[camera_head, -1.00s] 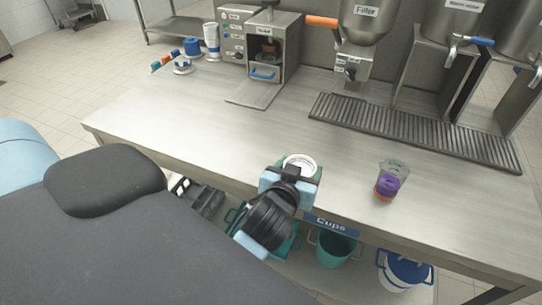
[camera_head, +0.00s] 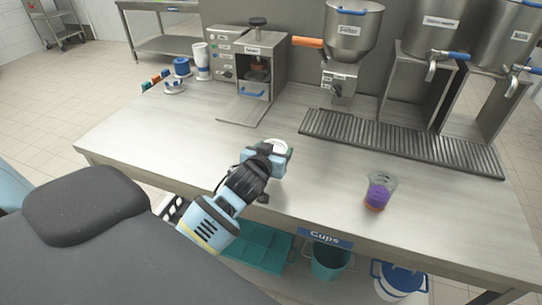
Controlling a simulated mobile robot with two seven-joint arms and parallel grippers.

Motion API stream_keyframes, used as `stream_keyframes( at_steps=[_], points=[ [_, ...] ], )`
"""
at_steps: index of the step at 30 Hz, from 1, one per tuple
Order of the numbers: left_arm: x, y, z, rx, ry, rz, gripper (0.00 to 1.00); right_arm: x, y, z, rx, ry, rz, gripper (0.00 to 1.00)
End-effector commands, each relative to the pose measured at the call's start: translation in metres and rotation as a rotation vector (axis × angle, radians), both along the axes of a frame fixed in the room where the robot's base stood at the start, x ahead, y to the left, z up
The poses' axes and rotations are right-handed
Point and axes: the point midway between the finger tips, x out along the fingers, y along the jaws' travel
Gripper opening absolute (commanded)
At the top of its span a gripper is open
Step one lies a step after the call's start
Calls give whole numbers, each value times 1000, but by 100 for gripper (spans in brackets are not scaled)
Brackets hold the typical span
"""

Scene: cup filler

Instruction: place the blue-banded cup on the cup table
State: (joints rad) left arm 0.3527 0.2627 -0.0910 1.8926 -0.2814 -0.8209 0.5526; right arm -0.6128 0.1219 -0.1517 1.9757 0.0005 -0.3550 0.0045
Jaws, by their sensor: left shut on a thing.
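My left gripper (camera_head: 266,158) is shut on a cup (camera_head: 276,146) near the front edge of the steel table (camera_head: 190,140). Only the cup's pale round rim and a little green beside it show. The fingers and wrist hide its side, so I cannot see a blue band. The cup looks upright; I cannot tell whether its base touches the tabletop. My right gripper is not in view.
A clear cup with purple and orange contents (camera_head: 380,192) stands to the right. A filler (camera_head: 347,50), a ridged drip tray (camera_head: 400,140) and a lever machine (camera_head: 258,70) line the back. Bins (camera_head: 328,262) sit below the front edge. The table's left and middle are clear.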

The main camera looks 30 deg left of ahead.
Motion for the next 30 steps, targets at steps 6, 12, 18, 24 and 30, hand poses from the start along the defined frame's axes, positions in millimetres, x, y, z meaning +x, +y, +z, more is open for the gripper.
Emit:
stream_keyframes(
  at_steps=[6,12,18,24,30],
  points=[
    [4,4,0,-1,-1,-2,36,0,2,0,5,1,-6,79],
    [11,14,-13,-2,4,0,36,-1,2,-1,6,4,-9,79],
    [11,14,-36,-1,1,-1,36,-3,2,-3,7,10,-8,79],
    [11,13,-37,-1,-2,-1,36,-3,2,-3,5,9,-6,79],
    [11,13,-40,-2,-1,0,36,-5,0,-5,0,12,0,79]
  ],
)
